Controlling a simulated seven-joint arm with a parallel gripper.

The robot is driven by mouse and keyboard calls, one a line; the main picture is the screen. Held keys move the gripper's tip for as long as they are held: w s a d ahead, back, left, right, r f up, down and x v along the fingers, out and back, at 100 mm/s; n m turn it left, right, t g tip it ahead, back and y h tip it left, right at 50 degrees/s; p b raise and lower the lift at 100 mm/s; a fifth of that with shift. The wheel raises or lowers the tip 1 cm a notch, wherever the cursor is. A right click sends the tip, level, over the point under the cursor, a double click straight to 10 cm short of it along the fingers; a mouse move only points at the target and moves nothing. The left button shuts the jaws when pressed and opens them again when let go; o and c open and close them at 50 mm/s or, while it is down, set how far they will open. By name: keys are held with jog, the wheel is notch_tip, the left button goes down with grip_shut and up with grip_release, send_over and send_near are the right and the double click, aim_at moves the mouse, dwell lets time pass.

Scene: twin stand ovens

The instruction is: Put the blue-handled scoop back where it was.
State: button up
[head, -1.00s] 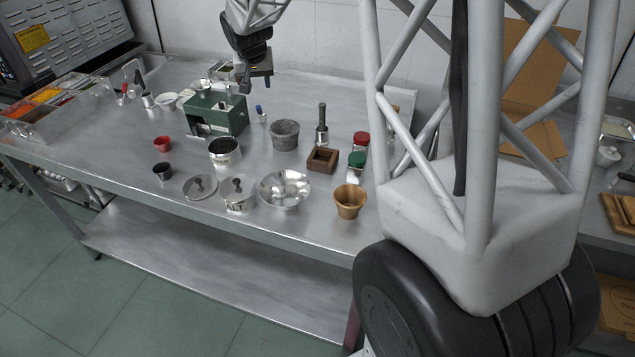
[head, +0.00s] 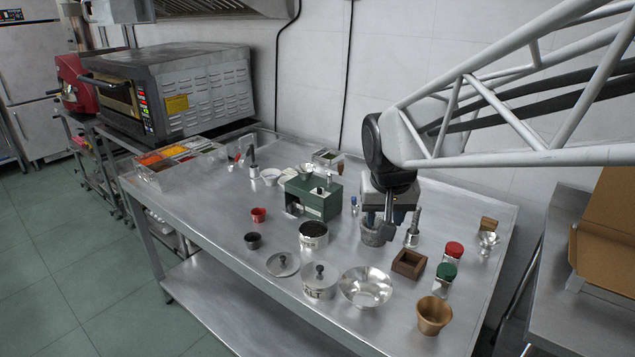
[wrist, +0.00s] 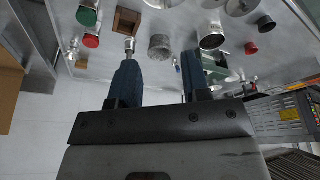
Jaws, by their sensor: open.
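A small upright item with a blue top (head: 354,205) stands on the steel table (head: 215,225), between the green box (head: 318,198) and the grey stone pot (head: 376,236). It may be the blue-handled scoop, but it is too small to be sure; its lower end is unclear. My gripper (head: 382,218) points down in front of the grey pot and partly hides it in the head view. The item is left of my gripper. In the wrist view my gripper (wrist: 160,70) shows two blue fingers spread apart with nothing between them.
A metal pestle-like tool (head: 413,228) stands close right of my gripper. A wooden box (head: 408,264), red-lidded jar (head: 453,252), steel bowl (head: 366,287) and brass cup (head: 433,315) stand nearer the front. The table's front left is clear.

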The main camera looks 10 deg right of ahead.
jog(key=s+f, duration=0.1)
jog(key=s, duration=0.8)
jog(key=s+a+f+n, duration=0.1)
jog(key=s+f, duration=0.1)
jog(key=s, duration=0.7)
jog(key=shift+a+n+g+y, duration=0.3)
